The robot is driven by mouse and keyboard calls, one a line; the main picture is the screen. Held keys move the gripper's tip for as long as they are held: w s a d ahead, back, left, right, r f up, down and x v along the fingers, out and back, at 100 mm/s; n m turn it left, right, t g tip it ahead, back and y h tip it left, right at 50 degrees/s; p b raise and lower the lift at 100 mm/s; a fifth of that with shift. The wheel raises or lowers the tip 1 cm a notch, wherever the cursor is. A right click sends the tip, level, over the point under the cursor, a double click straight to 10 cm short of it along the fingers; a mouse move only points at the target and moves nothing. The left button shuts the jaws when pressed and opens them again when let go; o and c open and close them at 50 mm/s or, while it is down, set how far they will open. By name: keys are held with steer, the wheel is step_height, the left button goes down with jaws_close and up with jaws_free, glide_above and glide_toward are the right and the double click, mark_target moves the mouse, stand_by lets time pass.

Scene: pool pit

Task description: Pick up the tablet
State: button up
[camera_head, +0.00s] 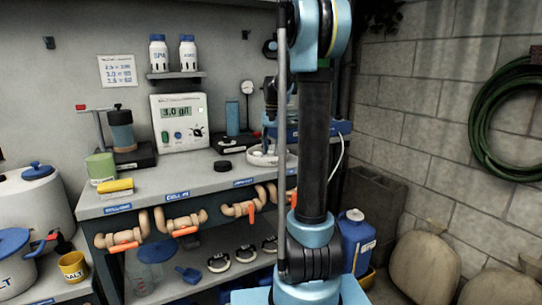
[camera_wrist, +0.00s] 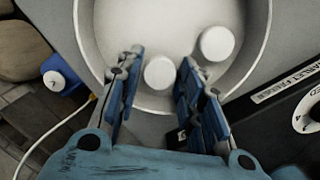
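Two white round tablets lie in a round white dish (camera_wrist: 262,20) in the wrist view. The nearer tablet (camera_wrist: 159,72) sits by the dish's near wall, and the other tablet (camera_wrist: 217,43) lies to its right and farther in. My gripper (camera_wrist: 161,57) is open with its blue-padded fingers over the dish's near rim. The nearer tablet appears between the fingertips, with gaps on both sides; I cannot tell the height above it. In the head view the dish (camera_head: 257,160) stands on the bench, partly hidden by my arm, and the tablets cannot be made out.
A black device with a white dial (camera_wrist: 308,115) stands right of the dish in the wrist view. A pale cable (camera_wrist: 62,122) runs at the left. In the head view a black puck (camera_head: 222,166) and a meter box (camera_head: 181,122) are left of the dish. A blue jug (camera_head: 356,240) stands below right.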

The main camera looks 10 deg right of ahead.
steer(key=c, duration=0.6)
steer(key=shift+o, duration=0.2)
steer(key=shift+r, duration=0.1)
